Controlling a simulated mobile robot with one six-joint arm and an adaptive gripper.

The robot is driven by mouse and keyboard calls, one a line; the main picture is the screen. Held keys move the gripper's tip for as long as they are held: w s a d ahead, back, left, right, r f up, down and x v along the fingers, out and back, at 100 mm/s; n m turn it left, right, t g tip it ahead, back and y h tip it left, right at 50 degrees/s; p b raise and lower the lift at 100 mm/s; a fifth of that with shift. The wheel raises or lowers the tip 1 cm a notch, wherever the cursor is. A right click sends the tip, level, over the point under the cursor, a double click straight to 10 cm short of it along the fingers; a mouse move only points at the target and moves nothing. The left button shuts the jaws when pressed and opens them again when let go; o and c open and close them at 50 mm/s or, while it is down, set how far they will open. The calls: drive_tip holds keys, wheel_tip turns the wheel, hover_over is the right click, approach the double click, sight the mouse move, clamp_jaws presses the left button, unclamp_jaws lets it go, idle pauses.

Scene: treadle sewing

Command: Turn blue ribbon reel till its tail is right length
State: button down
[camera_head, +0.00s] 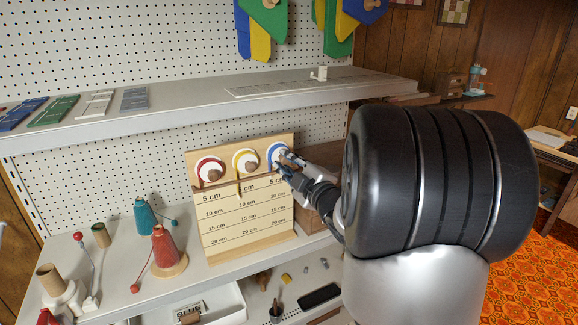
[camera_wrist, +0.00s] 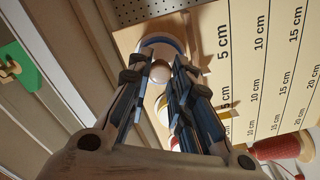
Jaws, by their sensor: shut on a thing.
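The blue ribbon reel (camera_head: 270,152) is the rightmost of three reels on a wooden board (camera_head: 222,243) marked from 5 cm to 20 cm. My gripper (camera_head: 284,161) is at its front, shut on the reel's round knob (camera_wrist: 160,72). The blue rim also shows in the wrist view (camera_wrist: 153,41), behind the fingertips. I cannot make out the blue tail; my gripper covers the area under the reel. The yellow reel (camera_head: 239,157) and the red reel (camera_head: 200,166) are to its left, with brown knobs.
A shelf (camera_head: 200,110) runs above the board. Thread cones, teal (camera_head: 145,216) and red (camera_head: 164,247), stand on the lower bench to the left. A brown wooden box (camera_head: 308,219) is close to the board's right, behind my arm.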

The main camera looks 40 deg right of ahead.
drive_tip(key=m, duration=0.4)
drive_tip(key=shift+m, duration=0.3)
drive_tip(key=m+p, duration=0.1)
drive_tip(key=m, duration=0.2)
drive_tip(key=shift+m, duration=0.3)
drive_tip(key=m+p, duration=0.2)
drive_tip(key=m, duration=0.2)
drive_tip(key=shift+m, duration=0.3)
drive_tip(key=m+p, duration=0.5)
drive_tip(key=m, duration=0.6)
drive_tip(key=shift+r+m, duration=0.1)
drive_tip(key=shift+m, duration=0.3)
drive_tip(key=shift+m+p, duration=1.9)
drive_tip(key=shift+m, duration=1.8)
